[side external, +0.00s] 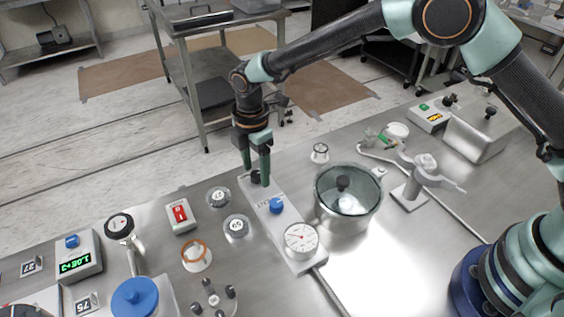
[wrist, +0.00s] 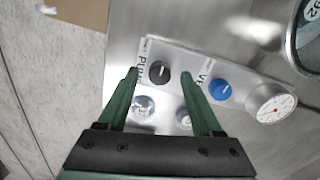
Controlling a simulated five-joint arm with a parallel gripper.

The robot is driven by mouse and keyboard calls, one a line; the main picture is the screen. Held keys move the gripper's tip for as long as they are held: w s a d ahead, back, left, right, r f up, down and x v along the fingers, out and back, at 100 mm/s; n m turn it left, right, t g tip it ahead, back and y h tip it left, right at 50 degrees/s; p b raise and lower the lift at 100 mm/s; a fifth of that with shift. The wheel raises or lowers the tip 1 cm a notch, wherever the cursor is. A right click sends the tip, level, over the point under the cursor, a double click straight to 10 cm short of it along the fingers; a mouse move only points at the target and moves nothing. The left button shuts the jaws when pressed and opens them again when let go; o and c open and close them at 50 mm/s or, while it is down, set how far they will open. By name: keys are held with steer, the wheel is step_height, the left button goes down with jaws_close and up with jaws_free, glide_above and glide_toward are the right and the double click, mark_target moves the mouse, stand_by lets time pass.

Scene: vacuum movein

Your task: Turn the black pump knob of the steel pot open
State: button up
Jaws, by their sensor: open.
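The black pump knob (side external: 255,178) sits at the far end of a pale control panel (side external: 263,219). The wrist view shows the knob (wrist: 159,71) with a light pointer mark and part of a "PUMP" label beside it. My gripper (side external: 257,174) points down over this end of the panel. In the wrist view my gripper (wrist: 158,73) is open, its green fingers on either side of the knob with gaps. Contact with the knob cannot be told. The steel pot (side external: 346,208), with a glass lid and black lid knob, stands right of the panel.
A blue knob (side external: 277,205) and a white dial gauge (side external: 300,238) are on the same panel. Round jars (side external: 236,227) and a red-switch box (side external: 181,214) stand left of it. A small white-topped item (side external: 320,152) stands behind the pot. Bare bench lies in front of the pot.

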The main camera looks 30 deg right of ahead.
steer(key=shift+f, duration=0.3)
jaws_close()
